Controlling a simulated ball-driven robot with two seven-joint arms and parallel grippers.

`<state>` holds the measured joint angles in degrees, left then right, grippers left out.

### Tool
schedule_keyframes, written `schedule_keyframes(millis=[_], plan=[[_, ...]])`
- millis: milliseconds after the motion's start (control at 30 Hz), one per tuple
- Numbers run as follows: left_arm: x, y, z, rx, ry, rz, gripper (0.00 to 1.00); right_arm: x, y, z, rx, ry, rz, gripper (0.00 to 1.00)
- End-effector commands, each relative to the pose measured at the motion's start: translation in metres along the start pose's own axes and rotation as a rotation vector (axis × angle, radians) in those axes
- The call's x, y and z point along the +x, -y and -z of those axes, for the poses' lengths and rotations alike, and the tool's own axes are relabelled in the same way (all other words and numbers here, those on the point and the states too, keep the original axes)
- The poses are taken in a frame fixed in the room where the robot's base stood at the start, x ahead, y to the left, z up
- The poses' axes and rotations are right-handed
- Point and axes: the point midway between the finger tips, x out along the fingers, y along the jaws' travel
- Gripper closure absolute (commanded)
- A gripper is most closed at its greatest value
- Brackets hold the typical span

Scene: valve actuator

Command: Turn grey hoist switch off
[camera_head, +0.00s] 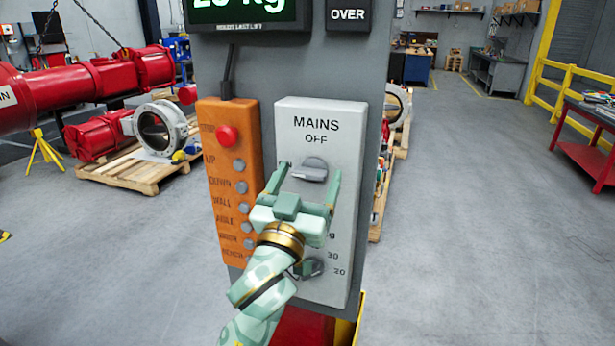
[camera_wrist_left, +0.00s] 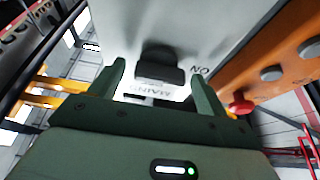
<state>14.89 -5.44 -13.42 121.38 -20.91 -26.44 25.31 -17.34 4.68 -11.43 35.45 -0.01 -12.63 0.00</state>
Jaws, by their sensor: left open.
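The grey hoist switch (camera_head: 311,169) is a rotary knob on a light grey panel (camera_head: 340,240). The panel reads MAINS above it and OFF just over the knob. The knob's bar looks roughly horizontal in the head view. In the wrist view the knob (camera_wrist_left: 160,66) shows dark, with ON printed to its right and MAINS upside down below. My left gripper (camera_head: 309,171) is open in front of the panel, one finger on each side of the knob, apparently not touching it. The left finger hides the panel beside the knob. My right gripper is not in view.
An orange pendant (camera_head: 227,190) with a red button (camera_head: 227,136) and several grey buttons hangs close left of the panel. A second knob (camera_head: 308,268) sits below, partly hidden by my left arm. A weight display (camera_head: 245,12) is above. Open floor lies to the right.

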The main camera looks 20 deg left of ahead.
Motion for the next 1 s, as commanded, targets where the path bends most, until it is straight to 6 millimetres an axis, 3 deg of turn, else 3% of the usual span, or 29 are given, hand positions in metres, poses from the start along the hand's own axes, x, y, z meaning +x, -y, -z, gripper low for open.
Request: schedule_keyframes(millis=[33, 200, 567, 1000], plan=[[0.0, 0.0, 0.0, 0.0, 0.0, 0.0, 0.24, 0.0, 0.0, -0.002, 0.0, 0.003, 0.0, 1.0], [0.0, 0.0, 0.0, 0.0, 0.0, 0.0, 0.68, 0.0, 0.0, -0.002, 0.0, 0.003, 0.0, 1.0], [0.001, 0.0, 0.002, 0.036, 0.002, -0.015, 0.68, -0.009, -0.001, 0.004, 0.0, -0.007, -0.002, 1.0], [0.003, 0.002, 0.008, 0.332, 0.003, -0.137, 0.68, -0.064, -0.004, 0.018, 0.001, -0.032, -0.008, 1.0]])
